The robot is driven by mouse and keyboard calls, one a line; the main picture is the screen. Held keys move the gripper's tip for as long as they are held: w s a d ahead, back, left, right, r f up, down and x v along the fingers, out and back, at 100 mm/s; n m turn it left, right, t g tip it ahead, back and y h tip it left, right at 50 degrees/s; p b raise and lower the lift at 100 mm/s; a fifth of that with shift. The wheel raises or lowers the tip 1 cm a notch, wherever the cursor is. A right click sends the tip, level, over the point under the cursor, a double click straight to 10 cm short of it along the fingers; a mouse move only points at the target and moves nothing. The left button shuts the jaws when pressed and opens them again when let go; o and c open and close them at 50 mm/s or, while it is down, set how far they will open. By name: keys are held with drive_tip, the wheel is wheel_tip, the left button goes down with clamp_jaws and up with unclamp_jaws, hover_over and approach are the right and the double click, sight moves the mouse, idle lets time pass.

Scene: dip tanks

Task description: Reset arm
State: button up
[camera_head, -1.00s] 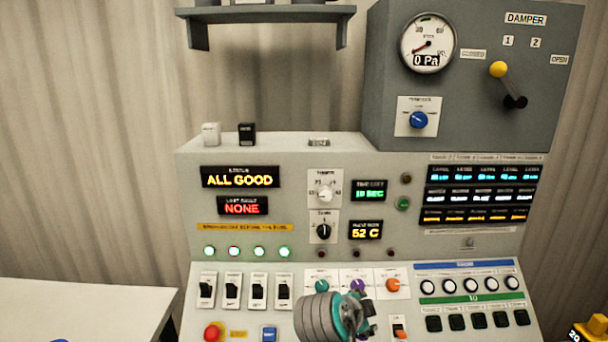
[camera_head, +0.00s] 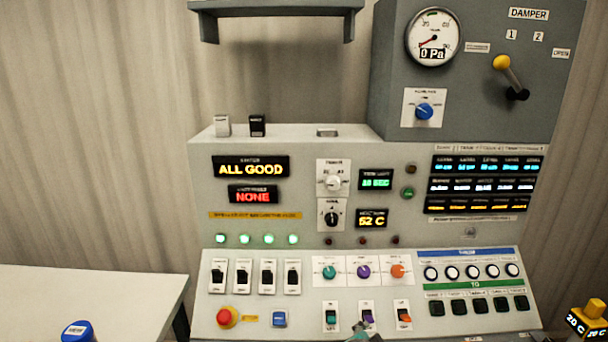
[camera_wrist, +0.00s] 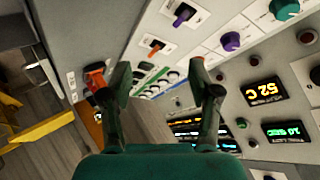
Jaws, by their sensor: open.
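My gripper (camera_wrist: 158,88) is open and empty in the wrist view, its two dark fingers apart in front of the tilted control panel (camera_wrist: 185,12). In the head view only a small tip of my arm shows at the bottom edge, below the panel's lower switches. The control panel (camera_head: 330,302) carries a status display (camera_head: 251,168) reading ALL GOOD and a fault display (camera_head: 254,195) reading NONE. Teal, purple and orange knobs (camera_head: 364,271) sit in a row. Another display (camera_head: 372,219) reads 52 C.
A red emergency button (camera_head: 226,317) sits at the panel's lower left. A damper box (camera_head: 460,110) with a yellow-tipped lever (camera_head: 503,64) and a gauge (camera_head: 433,38) stands upper right. A white table (camera_head: 100,290) with a blue-capped item (camera_head: 77,331) is at left. A shelf (camera_head: 275,8) hangs above.

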drive_tip(key=s+d+f+n+t+y, duration=0.15)
drive_tip(key=s+f+n, duration=0.35)
drive_tip(key=s+f, duration=0.5)
drive_tip(key=s+d+f+n+t+y, duration=0.1)
drive_tip(key=s+f+n+y, duration=0.3)
drive_tip(key=s, duration=1)
drive_tip(key=s+r+n+t, duration=0.1)
drive_tip(key=s+r, duration=0.4)
drive_tip(key=s, duration=0.7)
drive_tip(key=s+r+n+t, duration=0.2)
drive_tip(key=s+r, duration=0.3)
drive_tip(key=s, duration=0.6)
drive_tip(key=shift+s+d+r+n, duration=0.3)
drive_tip(key=shift+s+d+n, duration=0.05)
drive_tip(key=shift+n, duration=0.45)
